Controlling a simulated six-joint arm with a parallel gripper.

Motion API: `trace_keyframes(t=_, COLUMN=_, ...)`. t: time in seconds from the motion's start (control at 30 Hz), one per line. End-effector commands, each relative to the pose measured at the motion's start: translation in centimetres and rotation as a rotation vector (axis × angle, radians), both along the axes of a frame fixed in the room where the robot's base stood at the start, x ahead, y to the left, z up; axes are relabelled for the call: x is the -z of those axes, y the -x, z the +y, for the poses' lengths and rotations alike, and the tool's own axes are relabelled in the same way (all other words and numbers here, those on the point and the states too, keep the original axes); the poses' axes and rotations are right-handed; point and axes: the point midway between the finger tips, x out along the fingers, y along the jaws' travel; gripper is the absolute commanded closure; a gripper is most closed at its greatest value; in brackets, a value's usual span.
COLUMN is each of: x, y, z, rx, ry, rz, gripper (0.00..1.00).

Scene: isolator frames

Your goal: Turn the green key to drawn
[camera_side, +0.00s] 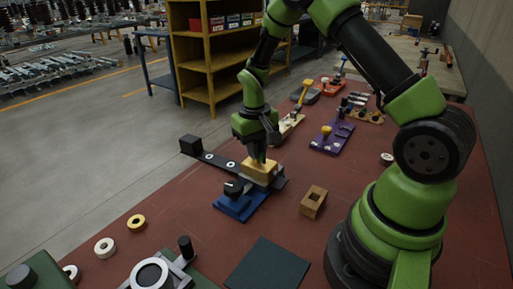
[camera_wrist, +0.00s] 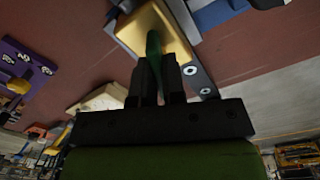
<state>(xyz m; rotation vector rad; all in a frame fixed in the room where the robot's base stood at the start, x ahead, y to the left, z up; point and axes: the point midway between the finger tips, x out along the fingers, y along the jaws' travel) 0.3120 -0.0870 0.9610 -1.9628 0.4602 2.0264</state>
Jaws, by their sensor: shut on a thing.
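My gripper (camera_side: 258,155) points down over a yellow block (camera_side: 258,170) in the side view. The block sits on a dark bar with round holes, beside a blue base (camera_side: 240,206) with a black knob (camera_side: 234,188). In the wrist view my gripper (camera_wrist: 154,68) is shut on the green key (camera_wrist: 153,42), a thin upright piece at the yellow block (camera_wrist: 139,30). The key is mostly hidden by the fingers in the side view. I cannot tell its exact turn angle.
A wooden block with a square hole (camera_side: 313,203) stands to the right. A purple fixture (camera_side: 332,138) and other fixtures stand farther back. White and yellow rings (camera_side: 136,222) lie at the front left. A dark flat plate (camera_side: 267,266) lies in front.

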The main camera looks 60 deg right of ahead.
Motion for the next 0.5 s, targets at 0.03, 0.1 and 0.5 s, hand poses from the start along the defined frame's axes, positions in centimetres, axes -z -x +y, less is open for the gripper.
trace_keyframes(t=0.03, x=0.0, y=0.05, z=0.02, rx=-0.043, ry=-0.004, rz=0.002, gripper=1.0)
trace_keyframes(t=0.1, x=0.0, y=0.05, z=0.02, rx=-0.104, ry=-0.009, rz=0.002, gripper=1.0)
trace_keyframes(t=0.5, x=0.02, y=0.06, z=0.01, rx=-0.365, ry=-0.029, rz=0.002, gripper=1.0)
